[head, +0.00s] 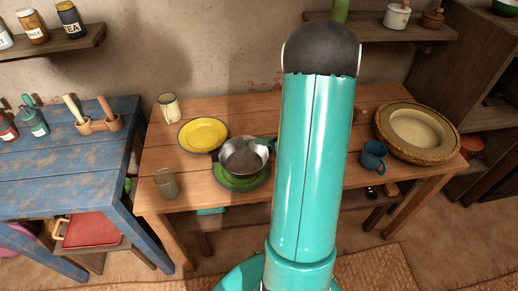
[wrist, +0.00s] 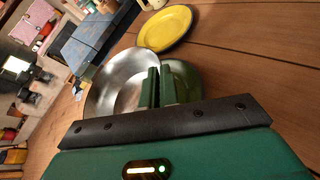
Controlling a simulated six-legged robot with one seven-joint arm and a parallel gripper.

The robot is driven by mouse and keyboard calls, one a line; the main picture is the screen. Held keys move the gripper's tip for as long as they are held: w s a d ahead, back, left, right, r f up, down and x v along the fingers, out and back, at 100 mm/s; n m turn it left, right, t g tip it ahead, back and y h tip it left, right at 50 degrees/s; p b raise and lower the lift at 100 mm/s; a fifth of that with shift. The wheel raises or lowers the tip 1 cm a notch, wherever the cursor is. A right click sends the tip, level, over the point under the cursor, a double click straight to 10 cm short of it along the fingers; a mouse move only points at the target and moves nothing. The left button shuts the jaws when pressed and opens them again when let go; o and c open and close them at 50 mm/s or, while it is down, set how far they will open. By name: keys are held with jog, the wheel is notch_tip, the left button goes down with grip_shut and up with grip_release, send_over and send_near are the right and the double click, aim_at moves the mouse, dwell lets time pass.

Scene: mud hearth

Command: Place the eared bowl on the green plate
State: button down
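The eared bowl (head: 243,163), a shiny metal bowl, is over the green plate (head: 240,184) on the wooden table in the head view. The plate's front rim shows below the bowl; I cannot tell if they touch. In the wrist view the bowl (wrist: 112,82) is left of my fingers and the green plate (wrist: 187,80) shows to their right. My gripper (wrist: 160,88) has its fingers close together at the bowl's edge, shut on it. The ear between them is hidden. In the head view my arm covers most of the gripper.
A yellow plate (head: 203,134) lies just behind the bowl. A glass (head: 166,183) and a cream mug (head: 169,108) stand to the left. A blue mug (head: 373,157) and a woven basket tray (head: 420,132) are to the right. The table's front edge is close to the green plate.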

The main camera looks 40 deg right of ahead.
jog(key=w+f, duration=0.2)
jog(key=f, duration=0.1)
jog(key=shift+w+d+f, duration=0.25)
jog(key=shift+w+d, duration=0.1)
jog(key=shift+w, duration=0.05)
jog(key=shift+f, duration=1.45)
jog(key=shift+f, duration=0.15)
jog(key=c, duration=1.7)
grip_release()
